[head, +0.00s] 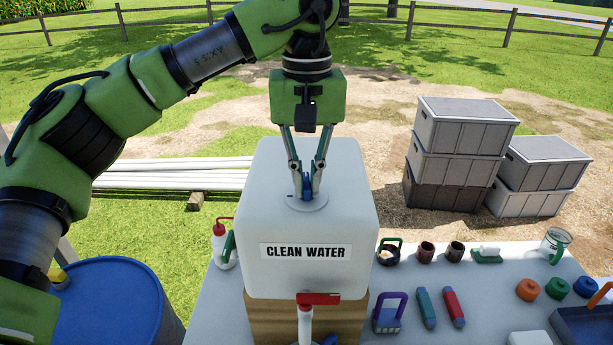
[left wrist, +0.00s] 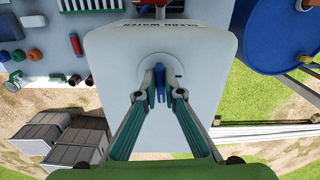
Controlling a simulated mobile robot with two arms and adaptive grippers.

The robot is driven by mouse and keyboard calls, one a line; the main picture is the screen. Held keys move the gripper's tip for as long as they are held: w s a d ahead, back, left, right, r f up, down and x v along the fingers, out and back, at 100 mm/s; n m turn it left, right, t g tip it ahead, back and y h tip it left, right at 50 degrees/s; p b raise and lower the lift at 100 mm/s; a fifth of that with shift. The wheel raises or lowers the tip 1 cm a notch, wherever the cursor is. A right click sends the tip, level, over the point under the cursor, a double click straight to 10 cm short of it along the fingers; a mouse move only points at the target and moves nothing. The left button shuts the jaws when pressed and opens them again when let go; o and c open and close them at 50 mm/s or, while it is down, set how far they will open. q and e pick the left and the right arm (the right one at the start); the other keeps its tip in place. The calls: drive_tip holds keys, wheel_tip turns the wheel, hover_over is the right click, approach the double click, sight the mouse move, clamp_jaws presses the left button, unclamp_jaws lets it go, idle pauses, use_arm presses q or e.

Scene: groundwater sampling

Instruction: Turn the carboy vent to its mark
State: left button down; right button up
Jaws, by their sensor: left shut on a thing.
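The carboy (head: 310,235) is a white block-shaped container labelled CLEAN WATER, standing on a wooden block (head: 262,318) on the table. Its vent (head: 306,184) is a small blue knob on a pale round disc (head: 318,204) on the carboy's top. My left gripper (head: 306,190) comes straight down from above, its fingers closed on either side of the vent. The left wrist view also shows the vent (left wrist: 160,84) between the fingertips (left wrist: 160,90). A red-handled tap (head: 318,299) is on the carboy's front. My right gripper is not in view.
A blue drum (head: 115,305) stands at the lower left. A red-topped bottle (head: 222,243) is left of the carboy. Cups, a purple-handled item (head: 389,314), markers and coloured caps lie to the right on the table. Grey crates (head: 465,125) are stacked behind.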

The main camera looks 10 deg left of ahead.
use_arm(q)
drive_tip(key=n, duration=0.3)
drive_tip(key=shift+w+d+n, duration=0.1)
drive_tip(key=shift+w+n, duration=0.05)
drive_tip(key=shift+n, duration=0.25)
drive_tip(key=n, duration=0.4)
drive_tip(key=shift+w+d+n, duration=0.1)
drive_tip(key=shift+w+n, duration=0.05)
drive_tip(key=shift+n, duration=0.25)
drive_tip(key=n, duration=0.4)
drive_tip(key=shift+w+d+n, duration=0.1)
drive_tip(key=shift+w+n, duration=0.05)
drive_tip(key=shift+n, duration=0.25)
drive_tip(key=n, duration=0.3)
drive_tip(key=shift+w+n+b, duration=0.15)
drive_tip(key=shift+n+b, duration=0.2)
drive_tip(key=shift+n, duration=0.05)
drive_tip(key=c, duration=2.1)
unclamp_jaws()
wheel_tip(320, 180, up, 12)
drive_tip(key=shift+r, duration=0.1)
